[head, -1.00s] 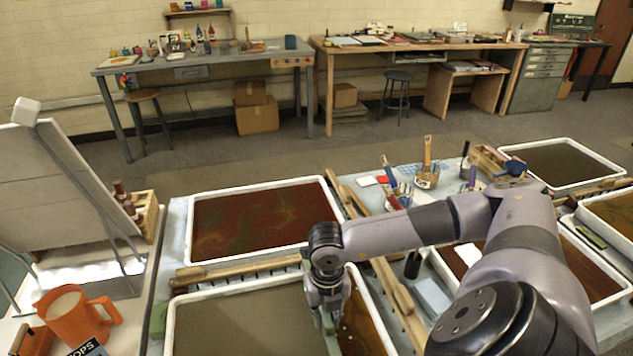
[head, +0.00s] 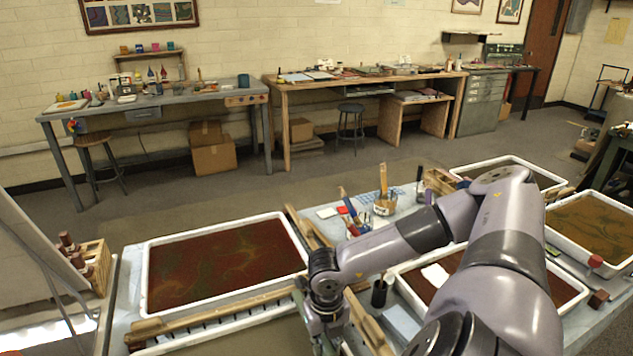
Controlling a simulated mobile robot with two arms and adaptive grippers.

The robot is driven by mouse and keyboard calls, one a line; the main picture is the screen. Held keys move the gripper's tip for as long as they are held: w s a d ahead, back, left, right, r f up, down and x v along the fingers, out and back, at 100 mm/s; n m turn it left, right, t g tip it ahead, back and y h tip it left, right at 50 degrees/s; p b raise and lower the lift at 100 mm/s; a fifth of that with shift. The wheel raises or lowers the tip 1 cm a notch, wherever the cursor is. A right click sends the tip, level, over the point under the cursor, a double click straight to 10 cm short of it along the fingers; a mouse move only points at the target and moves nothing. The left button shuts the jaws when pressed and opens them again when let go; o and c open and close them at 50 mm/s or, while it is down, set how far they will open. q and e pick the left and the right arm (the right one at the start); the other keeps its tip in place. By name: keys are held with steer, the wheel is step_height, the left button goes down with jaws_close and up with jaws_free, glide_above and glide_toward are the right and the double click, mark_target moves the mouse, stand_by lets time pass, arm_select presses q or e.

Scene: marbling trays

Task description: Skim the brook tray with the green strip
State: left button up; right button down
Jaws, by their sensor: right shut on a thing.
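My right gripper (head: 326,332) points down at the bottom edge, over the near right part of a white-rimmed tray with a plain grey-olive surface (head: 240,338). It is shut on the green strip, which is mostly hidden or cut off below the frame. Most of this near tray is also cut off. A dark red tray with green veining (head: 225,262) lies behind it. Other trays are a dark red one behind my arm (head: 410,275), an olive one (head: 520,168) and a golden-brown one (head: 592,222). I read no tray names. My left gripper is out of view.
A wooden rail (head: 215,316) runs between the two left trays. A dark cup (head: 379,293), a pale blue block (head: 402,322) and jars with brushes (head: 385,203) stand right of the gripper. A wooden bottle rack (head: 95,264) is at left.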

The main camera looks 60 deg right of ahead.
steer(key=shift+s+d, duration=0.4)
steer(key=shift+d, duration=0.25)
steer(key=shift+s+d, duration=0.4)
steer(key=shift+d, duration=0.25)
steer(key=shift+a+r+p, duration=0.1)
steer(key=shift+r+p, duration=1.35)
steer(key=shift+r, duration=1.05)
steer(key=shift+r, duration=0.15)
step_height(320, 180, up, 4)
steer(key=shift+f+p, duration=0.1)
steer(key=shift+p, duration=0.95)
